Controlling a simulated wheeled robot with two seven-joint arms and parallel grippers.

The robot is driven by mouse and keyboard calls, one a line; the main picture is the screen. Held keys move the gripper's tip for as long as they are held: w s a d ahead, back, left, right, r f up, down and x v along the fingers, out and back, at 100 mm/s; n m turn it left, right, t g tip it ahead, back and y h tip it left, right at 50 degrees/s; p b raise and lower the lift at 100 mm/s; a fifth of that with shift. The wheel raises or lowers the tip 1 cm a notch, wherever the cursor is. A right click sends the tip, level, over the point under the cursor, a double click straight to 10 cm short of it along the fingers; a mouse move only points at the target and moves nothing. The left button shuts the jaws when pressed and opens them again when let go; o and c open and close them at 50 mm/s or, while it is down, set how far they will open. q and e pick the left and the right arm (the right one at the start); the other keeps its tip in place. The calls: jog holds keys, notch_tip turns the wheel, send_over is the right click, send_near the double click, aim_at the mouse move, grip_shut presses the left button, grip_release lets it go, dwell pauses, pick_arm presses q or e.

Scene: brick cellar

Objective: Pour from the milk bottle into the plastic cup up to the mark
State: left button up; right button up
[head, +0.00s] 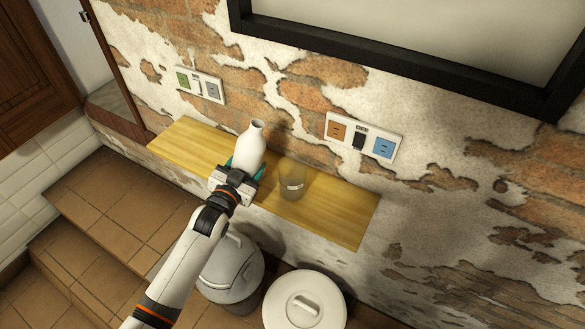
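The white milk bottle (250,147) is at the middle of the wooden shelf, mouth up and leaning slightly right in the picture. My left gripper (245,168) has its teal fingers on both sides of the bottle's lower part, closed around it. The gripper hides the bottle's base, so I cannot tell whether it touches the shelf. The clear plastic cup (292,180) stands upright on the shelf just right of the bottle, with a pale mark on its front. No milk shows in it. My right gripper is not in view.
The narrow wooden shelf (335,208) runs along a brick wall, with free room at both ends. Socket panels (200,85) and (362,138) sit on the wall behind. Below are a grey lidded bin (232,268) and a white lidded container (305,305).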

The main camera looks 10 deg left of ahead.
aim_at(234, 162)
pick_arm(q)
jog(key=shift+a+f+m, duration=0.1)
jog(key=shift+f+m, duration=0.2)
jog(key=shift+f, duration=0.1)
jog(key=shift+a+r, duration=0.1)
jog(key=shift+r, duration=0.2)
jog(key=shift+a+m, duration=0.25)
jog(key=shift+m, duration=0.35)
jog(key=shift+a+r+m+g+y+p, duration=0.15)
jog(key=shift+r+m+g+y+p, duration=0.25)
jog(key=shift+r+m+p, duration=0.4)
jog(key=shift+a+f, duration=0.15)
jog(key=shift+f, duration=0.05)
jog(key=shift+a+f+m, duration=0.1)
jog(key=shift+a+m, duration=0.3)
jog(key=shift+m, duration=0.2)
jog(key=shift+a+y, duration=0.2)
jog(key=shift+y, duration=0.1)
jog(key=shift+m, duration=0.4)
jog(key=shift+a+f, duration=0.1)
jog(key=shift+a, duration=0.25)
